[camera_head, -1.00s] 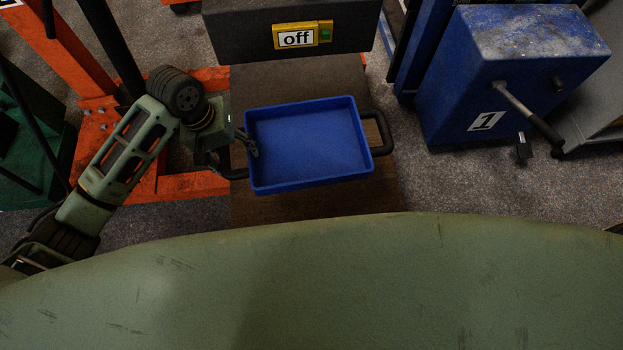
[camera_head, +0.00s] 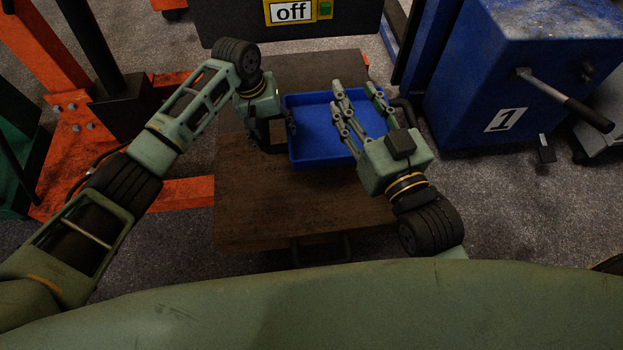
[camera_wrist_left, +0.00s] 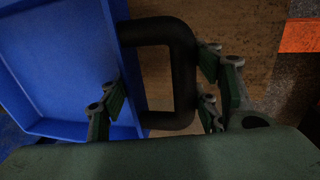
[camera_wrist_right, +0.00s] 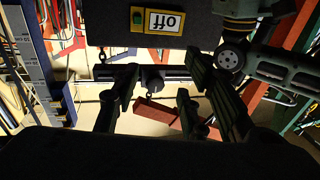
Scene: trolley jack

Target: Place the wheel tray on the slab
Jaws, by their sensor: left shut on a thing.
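The wheel tray (camera_head: 308,142) is a shallow blue tray with a black loop handle at each end. It is over the far part of the brown wooden slab (camera_head: 265,205); I cannot tell whether it touches it. My left gripper (camera_head: 272,128) is shut on the tray's left handle, which shows between its fingers in the left wrist view (camera_wrist_left: 185,75). My right gripper (camera_head: 357,92) is in front of the tray's right part in the head view and hides some of it. Its fingers are spread and empty, also in the right wrist view (camera_wrist_right: 160,82).
A dark box with an "off" sign (camera_head: 291,12) stands behind the slab. A blue cabinet marked 1 (camera_head: 505,95) with a lever is at the right. Orange frame parts (camera_head: 70,150) are at the left. Grey floor (camera_head: 520,220) is clear at the right.

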